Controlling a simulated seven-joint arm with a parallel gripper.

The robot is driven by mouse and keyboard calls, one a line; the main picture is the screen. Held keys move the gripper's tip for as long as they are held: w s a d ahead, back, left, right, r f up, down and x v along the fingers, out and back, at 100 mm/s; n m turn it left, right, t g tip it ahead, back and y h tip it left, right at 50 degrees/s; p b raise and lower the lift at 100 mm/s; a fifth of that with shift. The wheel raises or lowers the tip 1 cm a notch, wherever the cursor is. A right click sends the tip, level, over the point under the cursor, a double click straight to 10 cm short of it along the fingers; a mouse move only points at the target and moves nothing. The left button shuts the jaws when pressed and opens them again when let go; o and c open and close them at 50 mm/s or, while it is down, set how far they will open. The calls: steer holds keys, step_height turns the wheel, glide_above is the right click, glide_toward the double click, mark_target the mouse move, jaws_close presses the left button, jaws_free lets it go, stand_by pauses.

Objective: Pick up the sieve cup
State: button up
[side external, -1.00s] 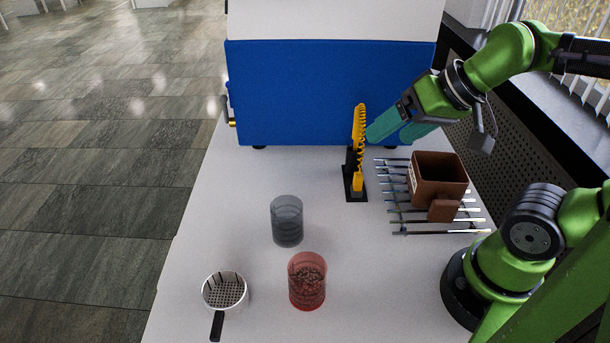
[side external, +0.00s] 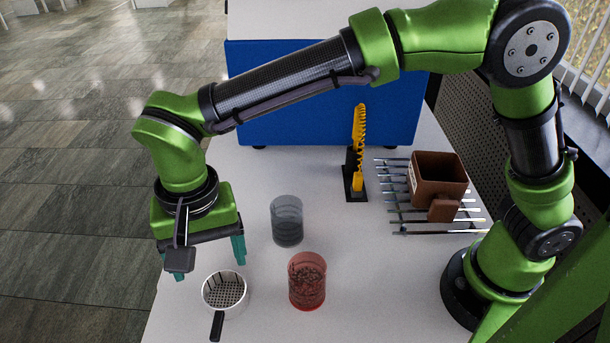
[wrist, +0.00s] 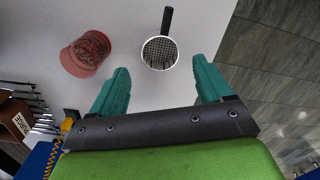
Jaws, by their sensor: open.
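The sieve cup (side external: 226,291) is a small white cup with a perforated bottom and a black handle, standing upright near the front left of the white table. In the wrist view the sieve cup (wrist: 160,54) lies ahead of the fingertips, roughly between their lines, with its handle pointing away. My gripper (side external: 208,262) is open and empty, with teal fingers pointing down, above and just behind the cup. In the wrist view both fingers of my gripper (wrist: 160,80) are spread apart and do not touch the cup.
A red beaker with dark contents (side external: 307,281) stands right of the cup. A grey clear beaker (side external: 287,221) stands behind it. A yellow coil stand (side external: 358,160), a brown box (side external: 438,180) on a metal rack and a blue machine (side external: 300,120) are farther back. The table's left edge is close.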

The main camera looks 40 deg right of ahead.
steer(key=w+a+r+m, duration=0.1)
steer(key=a+m, duration=0.1)
steer(key=m, duration=0.2)
glide_above(219, 312)
steer(key=f, duration=1.1)
steer(key=shift+w+a, duration=0.1)
steer(key=shift+w, duration=0.15)
steer(key=shift+s+f, duration=0.15)
steer(key=shift+f, duration=1.25)
steer(key=shift+s+f, duration=0.1)
steer(key=shift+f, duration=1.25)
steer(key=shift+c, duration=0.4)
jaws_close()
